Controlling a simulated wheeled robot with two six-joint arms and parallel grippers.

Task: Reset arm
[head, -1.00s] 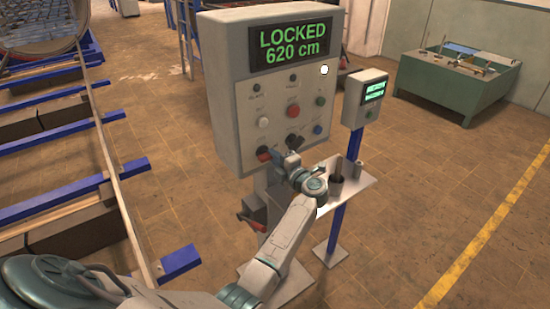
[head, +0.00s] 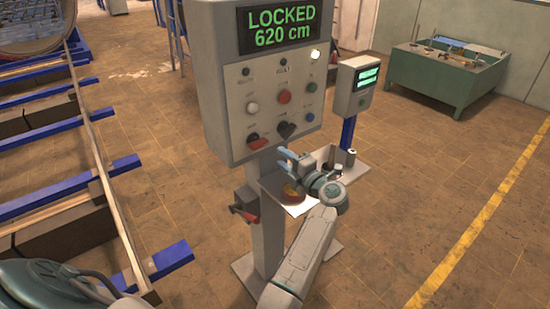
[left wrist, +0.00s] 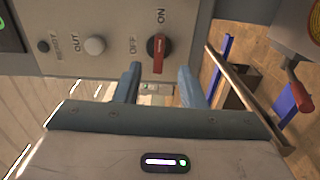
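My left gripper (head: 286,160) is in front of and below the control panel (head: 232,110), apart from it. In the left wrist view its two blue fingers (left wrist: 160,84) stand apart with nothing between them. A red rotary switch (left wrist: 158,52) marked OFF and ON sits on the panel just beyond the fingers, and it shows in the head view (head: 258,143) too. A dark knob (head: 286,130) is to its right. The panel display (head: 279,24) reads "LOCKED 620 cm". A white light (head: 315,55) glows below it. My right gripper is not in view.
A small shelf (head: 268,183) with containers is beside and under my left gripper. A red-handled lever (head: 243,212) sticks out from the pedestal. A smaller display box (head: 354,86) stands behind to the right. Blue rails (head: 55,205) lie left. Floor at right is open.

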